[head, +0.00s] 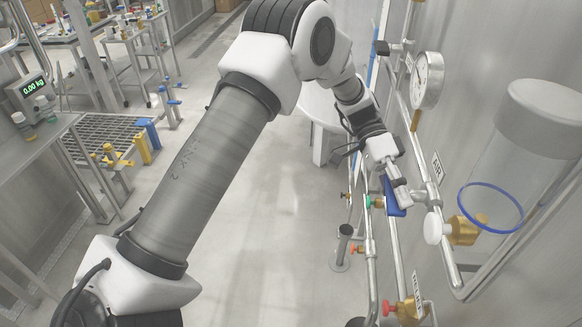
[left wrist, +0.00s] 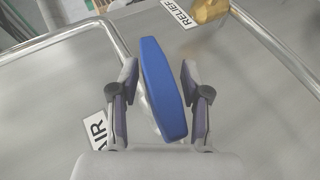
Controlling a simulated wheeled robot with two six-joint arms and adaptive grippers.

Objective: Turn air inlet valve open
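The air inlet valve has a blue lever handle (head: 396,199) on the wall piping, just below the AIR label (head: 436,168). In the left wrist view the blue handle (left wrist: 163,88) stands long and slightly tilted between my fingers. My left gripper (head: 392,186) is at the handle, and its fingers (left wrist: 160,95) are open on either side of it. A gap shows on both sides, narrower at the lower right. The AIR label (left wrist: 94,134) lies at the lower left there. The valve body is mostly hidden behind the handle and gripper. My right gripper is not in view.
A pressure gauge (head: 428,80) and a clear vessel (head: 520,165) with a brass valve (head: 467,229) stand to the right. A second label (head: 418,288) and a red-knobbed valve (head: 390,308) are lower. Benches with a scale display (head: 34,90) are left. The middle floor is clear.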

